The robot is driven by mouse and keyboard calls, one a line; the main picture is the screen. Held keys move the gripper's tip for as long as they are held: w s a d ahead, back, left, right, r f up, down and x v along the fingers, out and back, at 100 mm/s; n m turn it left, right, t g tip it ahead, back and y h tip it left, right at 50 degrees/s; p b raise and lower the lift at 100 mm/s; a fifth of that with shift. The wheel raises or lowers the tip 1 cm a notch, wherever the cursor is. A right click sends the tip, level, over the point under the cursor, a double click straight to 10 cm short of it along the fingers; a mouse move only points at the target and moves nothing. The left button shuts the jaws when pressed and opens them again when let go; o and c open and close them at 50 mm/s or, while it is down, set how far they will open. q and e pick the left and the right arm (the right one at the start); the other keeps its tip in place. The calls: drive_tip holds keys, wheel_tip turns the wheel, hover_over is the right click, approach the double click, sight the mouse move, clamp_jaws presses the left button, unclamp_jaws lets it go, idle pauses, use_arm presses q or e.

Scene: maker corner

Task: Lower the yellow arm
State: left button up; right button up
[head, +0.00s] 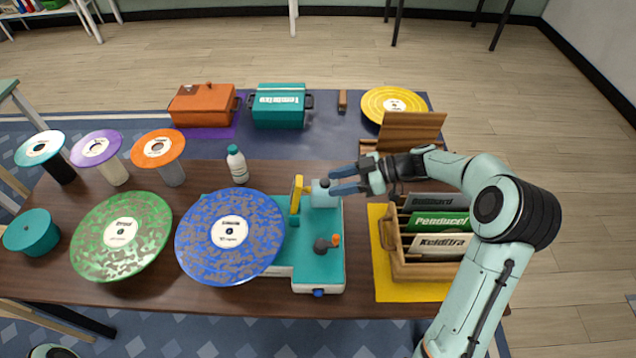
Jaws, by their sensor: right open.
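The yellow arm (297,194) stands steeply tilted up on a teal and white player (322,262), beside the right edge of a large blue patterned disc (229,238). A pale teal block (320,193) sits just right of the yellow arm. My right gripper (333,181) comes in from the right with its fingers pointing left. Its jaws are open, with the tips at or just above the block; I cannot tell whether they touch it.
A wooden crate of sleeves (386,240) stands on a yellow mat under my right forearm. A green disc (121,235) and a white bottle (237,165) are left of the arm. Orange (203,106) and teal (279,107) boxes stand behind. The player has a dark knob (321,245).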

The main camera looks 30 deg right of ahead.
drive_tip(key=p+x, duration=0.1)
drive_tip(key=x, duration=0.4)
drive_tip(key=shift+w+a+f, duration=0.15)
drive_tip(key=shift+w+a, duration=0.05)
drive_tip(key=shift+a, duration=0.15)
clamp_jaws()
